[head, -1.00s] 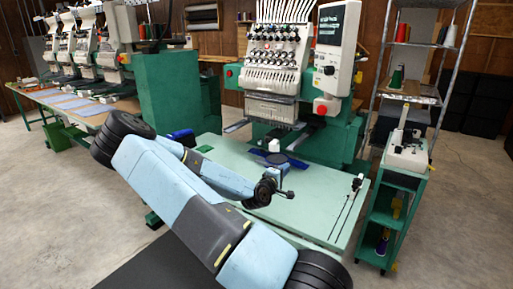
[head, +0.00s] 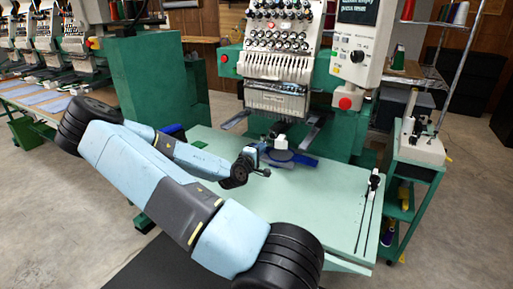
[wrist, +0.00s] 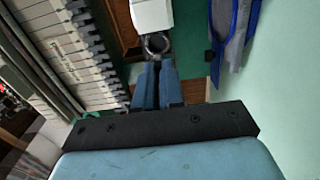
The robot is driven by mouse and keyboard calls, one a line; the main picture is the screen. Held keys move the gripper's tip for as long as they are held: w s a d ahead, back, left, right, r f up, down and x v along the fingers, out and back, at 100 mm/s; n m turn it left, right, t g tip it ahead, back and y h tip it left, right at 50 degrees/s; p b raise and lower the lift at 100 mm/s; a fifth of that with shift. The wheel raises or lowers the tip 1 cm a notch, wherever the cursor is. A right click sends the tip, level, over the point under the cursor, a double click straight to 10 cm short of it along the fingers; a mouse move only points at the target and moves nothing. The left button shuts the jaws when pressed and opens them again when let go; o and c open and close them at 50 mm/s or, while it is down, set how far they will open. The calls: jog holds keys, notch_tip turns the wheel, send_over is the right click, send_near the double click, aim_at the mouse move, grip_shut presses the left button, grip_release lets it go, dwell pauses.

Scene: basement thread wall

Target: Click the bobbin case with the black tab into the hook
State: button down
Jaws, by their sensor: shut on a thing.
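My gripper (wrist: 157,66) is shut in the wrist view, its two blue fingers close together around something small, most likely the bobbin case. A grey round, ring-like part (wrist: 156,44) shows right at the fingertips. I cannot tell whether it is the case or the hook. The black tab cannot be made out. The white end of the machine's lower arm (wrist: 151,14) is just beyond that part. In the head view my gripper (head: 263,168) is small and close in front of this white end (head: 281,141); the hook itself cannot be made out there.
The embroidery machine's needle head (head: 278,70) rises above the pale green table (head: 320,205). Blue and grey flat pieces (head: 300,160) lie around the arm. A green cart (head: 413,172) stands at the right.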

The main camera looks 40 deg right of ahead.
jog(key=x, duration=0.6)
jog(key=shift+w+d, duration=0.15)
jog(key=shift+d, duration=0.1)
jog(key=shift+w+d, duration=0.15)
jog(key=shift+d, duration=0.45)
dwell(1.0)
jog(key=c, duration=1.2)
grip_release()
jog(key=shift+o, duration=0.2)
jog(key=shift+a, duration=0.15)
jog(key=v, duration=1.3)
jog(key=shift+a, duration=0.2)
